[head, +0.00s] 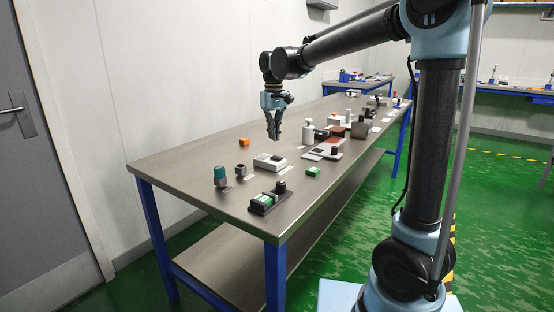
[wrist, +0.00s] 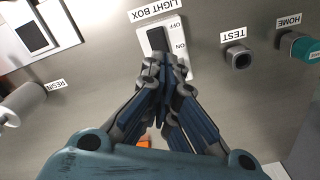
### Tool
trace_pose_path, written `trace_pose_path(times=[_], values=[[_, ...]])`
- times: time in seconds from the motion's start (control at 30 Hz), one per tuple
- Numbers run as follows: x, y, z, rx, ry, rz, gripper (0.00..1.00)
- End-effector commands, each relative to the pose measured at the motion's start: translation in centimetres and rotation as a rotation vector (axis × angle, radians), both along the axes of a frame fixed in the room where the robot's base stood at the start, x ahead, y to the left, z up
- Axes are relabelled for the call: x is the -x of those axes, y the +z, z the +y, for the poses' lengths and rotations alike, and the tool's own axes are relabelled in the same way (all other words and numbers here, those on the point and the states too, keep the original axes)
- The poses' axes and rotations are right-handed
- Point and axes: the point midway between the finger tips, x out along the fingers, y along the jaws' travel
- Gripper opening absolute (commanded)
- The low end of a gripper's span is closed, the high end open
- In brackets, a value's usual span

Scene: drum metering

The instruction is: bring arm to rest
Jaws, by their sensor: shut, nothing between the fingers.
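My gripper (head: 274,132) hangs pointing down above the steel bench (head: 170,171) in the head view, with its fingers together and empty. In the wrist view my gripper (wrist: 165,75) shows its closed fingers in front of a white switch box labelled LIGHT BOX (wrist: 182,38), with OFF and ON marks. The same switch box (head: 270,162) sits on the bench below my gripper in the head view. The fingers hide part of the box in the wrist view. I cannot tell the exact gap between fingertips and bench.
A teal-topped piece at HOME (head: 220,174) and a dark socket at TEST (head: 241,170) stand near the bench's front left. An orange cube (head: 244,142), a green block (head: 313,171) and a white bottle (head: 308,132) are nearby. A grey door (head: 40,150) is at left.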

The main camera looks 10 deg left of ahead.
Motion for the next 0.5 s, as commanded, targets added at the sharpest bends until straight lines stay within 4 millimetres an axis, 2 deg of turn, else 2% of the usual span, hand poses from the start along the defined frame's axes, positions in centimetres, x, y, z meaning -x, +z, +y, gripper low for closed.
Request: trace_pose_path(times=[0.37,0.5], values=[[0.0,0.1,-0.2,-0.001,-0.002,-0.001,0.00],[0.1,0.2,-2.5,-0.004,-0.026,-0.006,0.00]])
